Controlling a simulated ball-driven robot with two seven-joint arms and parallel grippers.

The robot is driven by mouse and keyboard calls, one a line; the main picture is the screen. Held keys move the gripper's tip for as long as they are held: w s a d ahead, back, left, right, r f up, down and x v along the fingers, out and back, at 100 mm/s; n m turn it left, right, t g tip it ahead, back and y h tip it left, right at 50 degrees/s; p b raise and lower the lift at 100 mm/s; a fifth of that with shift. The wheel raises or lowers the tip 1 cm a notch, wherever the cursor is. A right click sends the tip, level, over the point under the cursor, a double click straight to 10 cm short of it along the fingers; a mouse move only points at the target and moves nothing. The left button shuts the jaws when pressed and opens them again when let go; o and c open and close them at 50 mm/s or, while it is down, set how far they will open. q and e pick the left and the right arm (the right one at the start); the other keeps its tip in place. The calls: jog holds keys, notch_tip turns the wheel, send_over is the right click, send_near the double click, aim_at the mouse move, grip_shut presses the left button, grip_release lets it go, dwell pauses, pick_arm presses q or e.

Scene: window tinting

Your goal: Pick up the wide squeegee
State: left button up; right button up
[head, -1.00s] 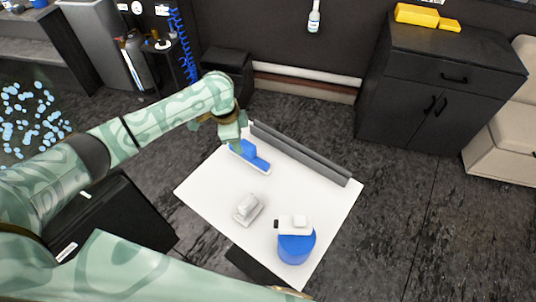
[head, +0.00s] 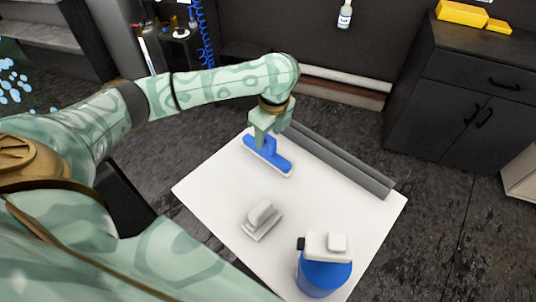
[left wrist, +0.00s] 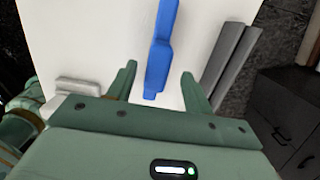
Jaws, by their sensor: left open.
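The wide squeegee (head: 267,155) is blue with a pale edge along its front and lies on the white board (head: 215,185). It also shows in the left wrist view (left wrist: 159,50), where its near end lies between the two fingers. My left gripper (head: 268,135) is open above the squeegee's handle, pointing down, and partly hides it. In the left wrist view the fingers (left wrist: 157,85) stand apart on both sides of the blue part, with gaps. My right gripper is not in view.
A white and grey block-like tool (head: 262,218) and a blue bottle with a white top (head: 325,265) stand on the board. Grey rails (head: 340,160) run along its far edge. A black cabinet (head: 460,95) stands at the right.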

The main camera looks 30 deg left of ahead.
aim_at(265, 146)
pick_arm(q)
jog(key=shift+s+f, duration=0.1)
jog(key=shift+f, duration=0.4)
jog(key=f+b, duration=0.2)
jog(key=f, duration=0.1)
jog(key=a+f+b, duration=0.1)
jog(key=f, duration=0.1)
jog(key=shift+b, duration=0.35)
jog(key=shift+r, duration=0.2)
grip_shut()
